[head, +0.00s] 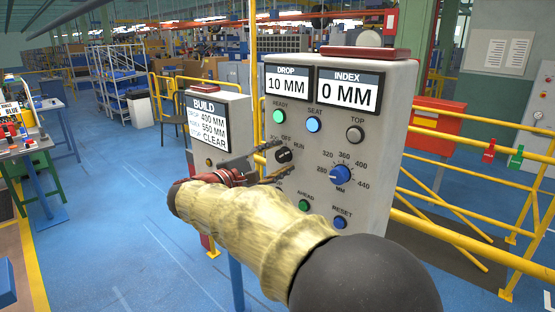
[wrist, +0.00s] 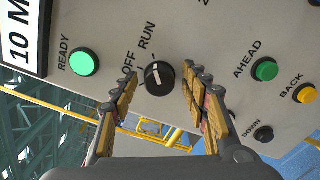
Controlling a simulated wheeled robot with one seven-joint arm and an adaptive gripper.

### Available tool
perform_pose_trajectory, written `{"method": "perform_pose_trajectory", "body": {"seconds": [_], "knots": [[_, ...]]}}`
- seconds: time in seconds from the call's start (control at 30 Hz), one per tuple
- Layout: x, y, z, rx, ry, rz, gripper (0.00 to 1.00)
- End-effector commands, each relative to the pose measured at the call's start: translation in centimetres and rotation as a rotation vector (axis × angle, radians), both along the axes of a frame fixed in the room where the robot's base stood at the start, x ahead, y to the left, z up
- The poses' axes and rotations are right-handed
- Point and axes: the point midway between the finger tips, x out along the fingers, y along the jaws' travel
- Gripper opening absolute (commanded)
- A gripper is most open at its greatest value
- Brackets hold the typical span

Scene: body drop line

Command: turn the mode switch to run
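The mode switch is a black round knob with a white mark, on the grey control panel. It shows in the head view (head: 284,155) and in the wrist view (wrist: 159,78). OFF and RUN are printed beside it; a third label is partly hidden in the head view. The white mark appears to point toward OFF. My gripper (head: 277,160) is in front of the panel at the switch. In the wrist view my gripper (wrist: 162,80) is open, with one finger on each side of the knob and gaps between; whether the tips touch the panel I cannot tell.
A green READY button (head: 280,116), blue SEAT button (head: 313,124), blue MM dial (head: 340,174), green AHEAD button (head: 304,205) and blue RESET button (head: 340,222) surround the switch. A BUILD sign (head: 207,120) stands left of the panel. Yellow rails (head: 460,215) run at right.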

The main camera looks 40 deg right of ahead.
Motion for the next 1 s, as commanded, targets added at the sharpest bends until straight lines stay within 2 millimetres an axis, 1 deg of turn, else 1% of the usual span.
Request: {"method": "perform_pose_trajectory", "body": {"seconds": [0.27,0.37,0.43,0.57,0.8,0.9,1.0], "knots": [[0.0,0.0,0.0,0.0,0.0,0.0,0.48],[0.0,0.5,0.0,0.0,0.0,0.001,0.48],[0.0,1.2,0.0,-0.001,0.0,0.003,0.48],[-0.1,3.4,0.0,0.0,0.0,0.004,0.48],[-0.5,8.4,0.0,0.0,0.0,0.006,0.48],[-0.7,9.9,0.0,0.0,0.0,0.004,0.48],[-0.8,11.1,0.0,0.0,0.0,0.004,0.48]]}}
